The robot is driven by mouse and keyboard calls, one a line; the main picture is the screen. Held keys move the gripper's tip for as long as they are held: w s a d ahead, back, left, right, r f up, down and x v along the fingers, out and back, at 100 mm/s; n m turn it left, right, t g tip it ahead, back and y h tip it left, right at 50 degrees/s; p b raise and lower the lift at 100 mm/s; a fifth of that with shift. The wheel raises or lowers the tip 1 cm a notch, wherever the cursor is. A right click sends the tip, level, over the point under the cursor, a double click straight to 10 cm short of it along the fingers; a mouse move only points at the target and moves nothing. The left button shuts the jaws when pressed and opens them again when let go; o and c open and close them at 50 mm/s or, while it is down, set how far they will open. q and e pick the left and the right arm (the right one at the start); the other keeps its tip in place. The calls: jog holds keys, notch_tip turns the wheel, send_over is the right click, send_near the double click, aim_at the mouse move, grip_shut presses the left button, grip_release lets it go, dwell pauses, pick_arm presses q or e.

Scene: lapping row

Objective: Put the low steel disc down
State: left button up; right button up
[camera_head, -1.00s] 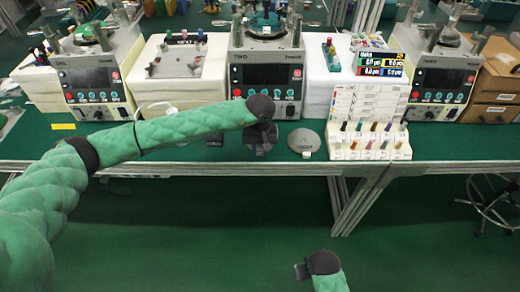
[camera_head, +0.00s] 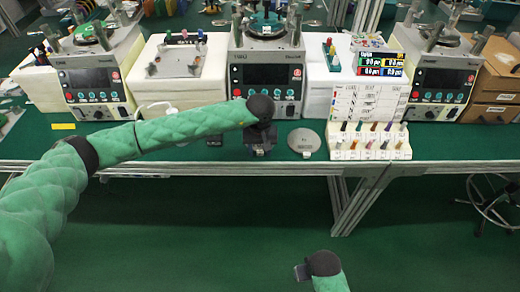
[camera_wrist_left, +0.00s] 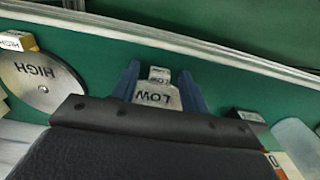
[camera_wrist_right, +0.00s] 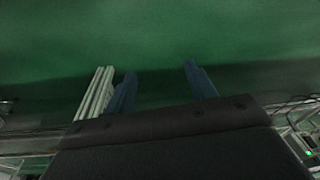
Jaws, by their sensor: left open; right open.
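The low steel disc (camera_wrist_left: 157,97), marked LOW and with a small tab at its far edge, shows between the two blue fingers of my left gripper (camera_wrist_left: 158,88) in the left wrist view. The gripper is open, with a finger on either side; I cannot tell whether either touches. The rest of the disc is hidden under the gripper body. In the head view my left gripper (camera_head: 259,146) is low over the green bench top, in front of the middle machine. My right gripper (camera_head: 302,271) is open and empty, away from the bench; its spread fingers show in the right wrist view (camera_wrist_right: 158,85).
A second steel disc, marked HIGH (camera_wrist_left: 38,78), lies beside my left gripper; it also shows in the head view (camera_head: 304,141). A small dark block (camera_wrist_left: 248,117) lies on its other side. A white rack of coloured pegs (camera_head: 368,142) stands further right. The bench front edge (camera_head: 230,169) is close.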

pick_arm(q)
jog(key=shift+r, duration=0.35)
jog(key=shift+r+b, duration=0.45)
jog(key=shift+r, duration=0.1)
notch_tip(320, 180, up, 5)
jog(key=shift+f+b, duration=0.1)
jog(key=shift+b, duration=0.8)
jog(key=shift+r+b, duration=0.8)
jog(key=shift+r, duration=1.95)
pick_arm(e)
notch_tip(320, 180, up, 11)
jog(key=s, duration=0.1)
jog(key=shift+s+a+r+y, duration=0.15)
jog(key=shift+a+y, duration=0.15)
jog(key=shift+a, duration=0.1)
